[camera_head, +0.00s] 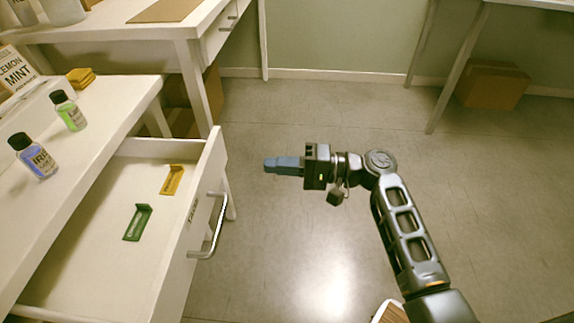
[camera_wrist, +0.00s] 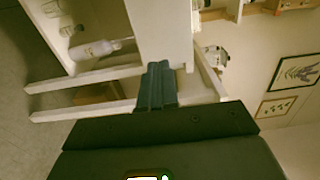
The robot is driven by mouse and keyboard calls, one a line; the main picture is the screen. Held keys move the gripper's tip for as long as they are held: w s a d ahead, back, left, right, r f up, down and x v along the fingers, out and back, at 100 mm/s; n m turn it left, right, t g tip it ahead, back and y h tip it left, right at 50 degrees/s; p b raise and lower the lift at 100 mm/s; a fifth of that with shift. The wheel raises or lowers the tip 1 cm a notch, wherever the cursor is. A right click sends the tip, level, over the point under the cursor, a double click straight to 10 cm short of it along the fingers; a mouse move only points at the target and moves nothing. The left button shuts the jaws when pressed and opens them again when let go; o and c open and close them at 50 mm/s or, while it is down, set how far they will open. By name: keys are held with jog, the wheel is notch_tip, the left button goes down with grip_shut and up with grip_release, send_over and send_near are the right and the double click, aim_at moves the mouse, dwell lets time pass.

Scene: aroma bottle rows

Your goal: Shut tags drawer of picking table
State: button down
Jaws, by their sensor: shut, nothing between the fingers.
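The tags drawer (camera_head: 85,215) of the white picking table (camera_head: 100,115) stands pulled out in the head view. Its front carries a label and a metal bar handle (camera_head: 216,225). Inside lie a green tag (camera_head: 138,222) and a yellow tag (camera_head: 172,180). My gripper (camera_head: 268,164) has blue fingers pressed together with nothing between them. It points left and is to the right of the drawer front, apart from the handle in the picture. The wrist view shows the closed fingers (camera_wrist: 157,85) against a tilted view of white furniture.
A blue-labelled bottle (camera_head: 36,158) and a green-labelled bottle (camera_head: 69,112) stand on the table top, near a lemon mint sign (camera_head: 15,72). Another white table (camera_head: 110,30) stands behind. A cardboard box (camera_head: 492,85) lies at the far right.

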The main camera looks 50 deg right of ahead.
aim_at(138, 166)
jog(key=x, duration=0.9)
jog(key=shift+a, duration=0.1)
jog(key=shift+w, duration=0.1)
jog(key=b+x, duration=0.6)
jog(key=x, duration=1.5)
jog(key=shift+w+a+f, duration=0.15)
jog(key=shift+w+a, duration=0.1)
jog(key=shift+w, duration=0.05)
jog(key=shift+w+a, duration=0.15)
jog(key=shift+w, duration=0.05)
jog(key=shift+w+a+r, duration=0.1)
jog(key=shift+a+r, duration=0.05)
jog(key=shift+r, duration=0.1)
jog(key=shift+a, duration=0.1)
